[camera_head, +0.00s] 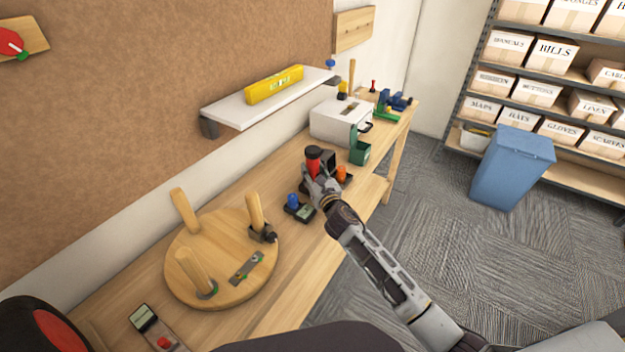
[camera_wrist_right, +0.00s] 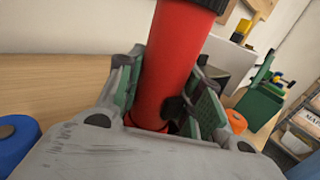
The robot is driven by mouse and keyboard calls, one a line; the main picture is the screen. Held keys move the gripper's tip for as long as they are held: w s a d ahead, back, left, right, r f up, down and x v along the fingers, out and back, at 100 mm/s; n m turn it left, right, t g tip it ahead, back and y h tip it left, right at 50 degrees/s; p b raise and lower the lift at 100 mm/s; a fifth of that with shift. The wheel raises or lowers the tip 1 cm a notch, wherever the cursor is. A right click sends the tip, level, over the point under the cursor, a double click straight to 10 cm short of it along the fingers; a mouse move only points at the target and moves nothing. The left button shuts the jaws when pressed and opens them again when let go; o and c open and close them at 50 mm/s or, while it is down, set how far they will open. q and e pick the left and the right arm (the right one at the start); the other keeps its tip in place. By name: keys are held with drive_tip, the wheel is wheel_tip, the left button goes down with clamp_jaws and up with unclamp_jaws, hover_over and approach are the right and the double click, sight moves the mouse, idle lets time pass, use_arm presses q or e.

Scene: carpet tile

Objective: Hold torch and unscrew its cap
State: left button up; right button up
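The red torch (camera_head: 313,160) with a black top stands upright near the back of the wooden workbench. In the right wrist view the torch (camera_wrist_right: 172,60) rises between the two green-padded fingers; its upper end is cut off by the picture's edge. My right gripper (camera_head: 318,180) is around the torch, one finger on each side. The fingers are very close to its sides, but I cannot tell whether both press on it. The torch's lower end is partly hidden by the gripper. My left gripper is not in view.
A round wooden piece with upright legs (camera_head: 190,265) lies on the workbench (camera_head: 232,335). A blue-knobbed item (camera_head: 293,202), an orange item (camera_head: 341,174), a green container (camera_head: 360,153) and a white box (camera_head: 340,122) are near the torch. A shelf (camera_head: 240,112) overhangs behind, holding a yellow level (camera_head: 275,84).

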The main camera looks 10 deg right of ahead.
sight(313, 148)
drive_tip(key=c, duration=0.4)
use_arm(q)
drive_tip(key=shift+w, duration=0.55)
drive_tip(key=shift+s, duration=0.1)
use_arm(e)
drive_tip(key=shift+r, duration=0.6)
wheel_tip(313, 148, up, 8)
drive_tip(key=shift+f+p, duration=0.1)
drive_tip(key=shift+p, duration=1.1)
drive_tip(key=shift+r, duration=0.45)
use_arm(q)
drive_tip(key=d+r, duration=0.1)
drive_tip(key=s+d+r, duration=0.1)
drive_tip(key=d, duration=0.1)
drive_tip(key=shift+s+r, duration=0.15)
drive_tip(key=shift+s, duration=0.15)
use_arm(e)
drive_tip(key=shift+r, duration=0.1)
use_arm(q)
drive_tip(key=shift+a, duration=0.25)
